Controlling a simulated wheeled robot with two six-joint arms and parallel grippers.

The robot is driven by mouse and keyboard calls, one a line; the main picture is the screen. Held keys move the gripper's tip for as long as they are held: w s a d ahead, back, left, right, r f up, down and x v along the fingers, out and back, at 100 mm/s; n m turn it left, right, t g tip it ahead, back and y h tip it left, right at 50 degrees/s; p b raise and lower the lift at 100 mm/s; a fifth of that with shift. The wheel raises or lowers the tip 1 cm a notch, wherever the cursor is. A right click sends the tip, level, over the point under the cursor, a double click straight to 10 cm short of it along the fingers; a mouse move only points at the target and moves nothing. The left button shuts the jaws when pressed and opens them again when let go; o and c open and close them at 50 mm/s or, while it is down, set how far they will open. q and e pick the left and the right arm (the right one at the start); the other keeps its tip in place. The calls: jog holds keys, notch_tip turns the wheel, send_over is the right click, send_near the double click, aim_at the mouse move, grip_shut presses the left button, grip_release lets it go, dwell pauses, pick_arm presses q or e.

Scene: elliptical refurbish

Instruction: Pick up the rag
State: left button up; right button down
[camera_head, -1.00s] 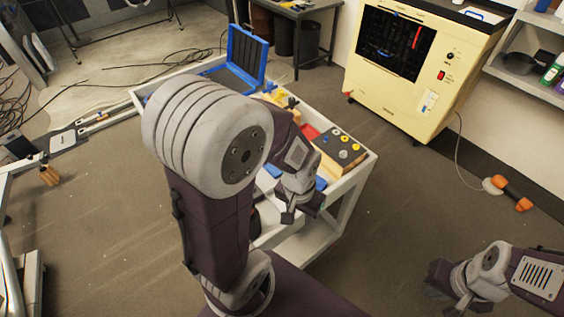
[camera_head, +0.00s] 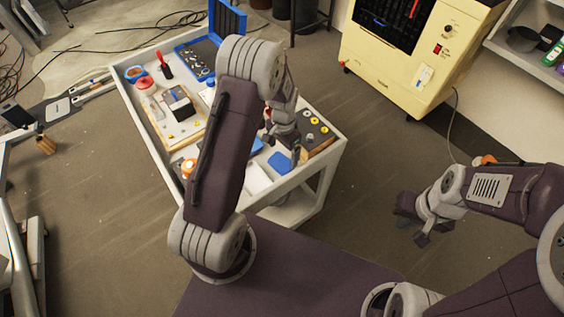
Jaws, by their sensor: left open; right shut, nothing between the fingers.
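No rag can be made out for certain. A small blue flat piece (camera_head: 280,162) lies on the white cart (camera_head: 326,152) just below my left gripper; I cannot tell whether it is cloth. A pale flat piece (camera_head: 257,178) lies beside it. My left gripper (camera_head: 284,150) is open above the right part of the cart, with its fingers pointing down. It seems empty. My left arm hides part of the cart top. My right gripper (camera_head: 410,222) is shut and empty, over the floor to the right of the cart.
The cart holds an open blue toolbox (camera_head: 193,62), a board with a black block (camera_head: 181,104), a red-lidded pot (camera_head: 146,86) and a box with round knobs (camera_head: 316,128). A cream machine (camera_head: 400,70) stands behind. Floor right of the cart is clear.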

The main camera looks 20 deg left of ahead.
aim_at(282, 161)
pick_arm(q)
jog(key=shift+a+f, duration=0.1)
jog(key=f, duration=0.5)
jog(key=shift+s+p, duration=0.2)
jog(key=shift+p, duration=0.1)
jog(key=c, duration=1)
jog(key=shift+r, duration=0.15)
jog(key=shift+r, duration=0.3)
notch_tip(282, 161, up, 3)
jog(key=shift+r, duration=0.1)
jog(key=s+a+r, duration=0.2)
jog(key=s, duration=0.1)
jog(key=s+a+r, duration=0.2)
jog(key=s, duration=0.1)
jog(key=s+a+r+b, duration=0.1)
jog(key=s+a+r, duration=0.1)
jog(key=s+r, duration=0.1)
jog(key=shift+s+a, duration=0.3)
jog(key=shift+a, duration=0.1)
